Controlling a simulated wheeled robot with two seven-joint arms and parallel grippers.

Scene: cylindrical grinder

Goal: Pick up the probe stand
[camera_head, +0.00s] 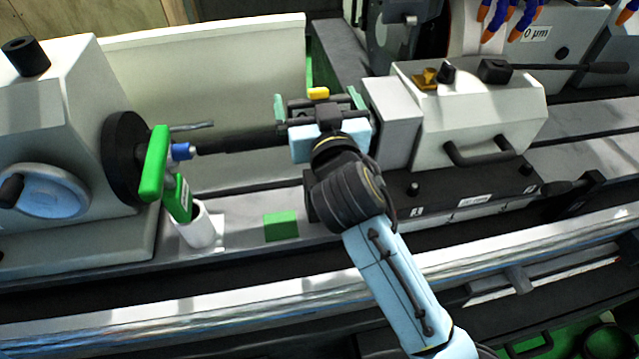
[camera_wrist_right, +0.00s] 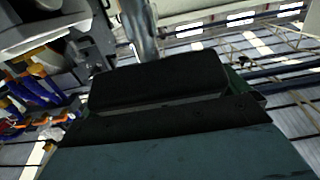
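My right gripper (camera_head: 320,101) is over the machine bed near the middle of the head view, beside the dark shaft (camera_head: 240,138). Its green-tipped fingers stand wide apart, with no object clearly held. In the right wrist view its black and teal body fills the lower part, and the fingertips are mostly hidden. I cannot tell for sure which item is the probe stand. A white cylindrical stand (camera_head: 199,229) with a green labelled piece (camera_head: 179,199) in it stands on the bed, left of the gripper and apart from it. My left gripper is out of view.
A green plate (camera_head: 154,164) sits by the black chuck (camera_head: 124,156) of the headstock. A green block (camera_head: 281,226) lies on the bed ledge. The white tailstock (camera_head: 473,115) stands close right of my right gripper. A shiny rail (camera_head: 130,326) runs along the front.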

